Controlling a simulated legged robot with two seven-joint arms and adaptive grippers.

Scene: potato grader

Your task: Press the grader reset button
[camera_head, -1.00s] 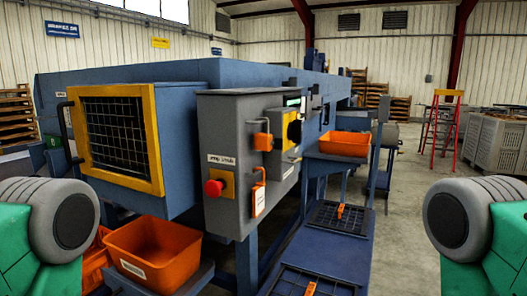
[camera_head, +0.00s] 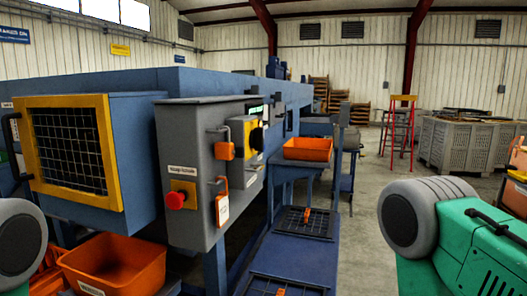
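The grader is a long blue machine (camera_head: 150,82) with a grey control box (camera_head: 186,135) on its near end. A red mushroom button (camera_head: 175,200) sits on a yellow plate on the box's front, under a small white label too blurred to read. A yellow panel with a dark round control (camera_head: 257,138) is on the box's right side, seen at a steep angle. I cannot tell which control is the reset button. Parts of both my arms show at the lower left and lower right, apart from the box. Neither gripper is in view.
A yellow-framed mesh guard (camera_head: 70,150) juts out left of the box. Orange bins stand below it (camera_head: 115,265) and beyond the box (camera_head: 308,149). An orange tag (camera_head: 222,208) hangs on the box's edge. Open floor lies right, before a red stool (camera_head: 399,125) and grey crate (camera_head: 465,145).

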